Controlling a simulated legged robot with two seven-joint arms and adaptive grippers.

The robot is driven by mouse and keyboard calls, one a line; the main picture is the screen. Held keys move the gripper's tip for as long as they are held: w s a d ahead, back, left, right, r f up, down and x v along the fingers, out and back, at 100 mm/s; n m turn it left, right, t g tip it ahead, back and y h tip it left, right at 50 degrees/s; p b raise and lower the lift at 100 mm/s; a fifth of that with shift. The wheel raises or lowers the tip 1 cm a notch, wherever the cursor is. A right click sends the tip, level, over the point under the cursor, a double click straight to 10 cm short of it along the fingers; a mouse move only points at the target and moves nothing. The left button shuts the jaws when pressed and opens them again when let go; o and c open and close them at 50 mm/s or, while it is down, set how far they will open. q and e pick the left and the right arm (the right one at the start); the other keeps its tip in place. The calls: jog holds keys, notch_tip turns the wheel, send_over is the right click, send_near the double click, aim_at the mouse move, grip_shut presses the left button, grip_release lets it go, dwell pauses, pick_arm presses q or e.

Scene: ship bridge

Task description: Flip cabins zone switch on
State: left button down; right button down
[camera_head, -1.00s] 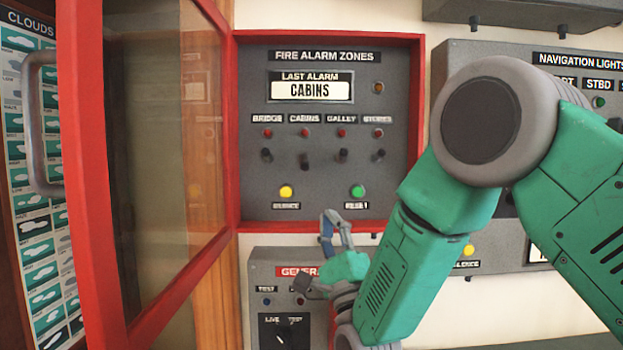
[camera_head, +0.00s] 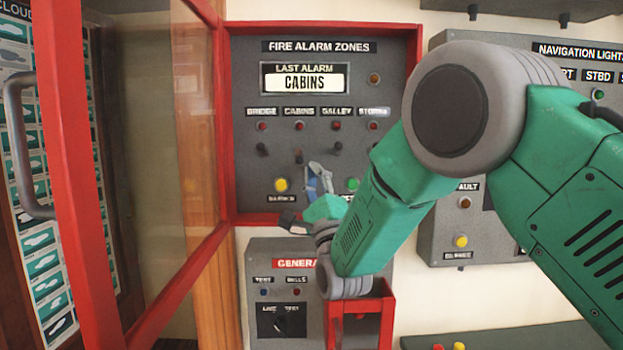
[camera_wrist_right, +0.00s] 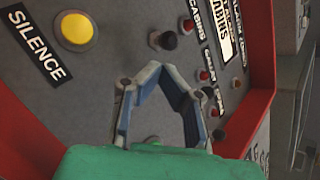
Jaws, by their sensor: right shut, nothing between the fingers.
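The cabins zone switch (camera_head: 298,156) is a small dark lever under the CABINS label and its red lamp (camera_head: 299,126) on the grey fire alarm panel (camera_head: 245,90). It seems to hang lower than its neighbours. My right gripper (camera_head: 314,168) is just below and right of this switch, in front of the panel, with its fingertips together and empty. In the right wrist view, the gripper (camera_wrist_right: 163,68) points toward the cabins switch (camera_wrist_right: 167,41), with a visible gap in the picture. Whether it touches the panel cannot be told. My left gripper is not in view.
The yellow silence button (camera_head: 281,185) and a green button (camera_head: 352,185) flank the gripper. The galley switch (camera_head: 337,147) is close right. A red-framed glass door (camera_head: 75,180) stands open at left.

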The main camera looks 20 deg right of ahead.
jog(key=shift+s+a+r, duration=0.1)
jog(key=shift+a+r, duration=0.15)
jog(key=shift+a, duration=0.35)
jog(key=shift+r+g+p, duration=0.1)
jog(key=shift+g+p, duration=0.2)
jog(key=shift+g, duration=0.1)
jog(key=shift+s+r+m, duration=0.15)
jog(key=shift+r+m, duration=0.05)
jog(key=shift+m, duration=0.1)
jog(key=shift+s+d+r+m+g+h+p, duration=0.2)
jog(key=shift+m+g+h, duration=0.1)
jog(key=shift+g, duration=0.2)
jog(key=shift+s+d+r+m+g+h+p, duration=0.1)
jog(key=shift+m+g+h+p, duration=0.15)
jog(key=shift+g, duration=0.25)
jog(key=shift+s+r, duration=0.1)
jog(key=shift+r, duration=0.1)
jog(key=shift+a, duration=0.15)
jog(key=shift+f+b, duration=0.2)
jog(key=shift+b, duration=0.1)
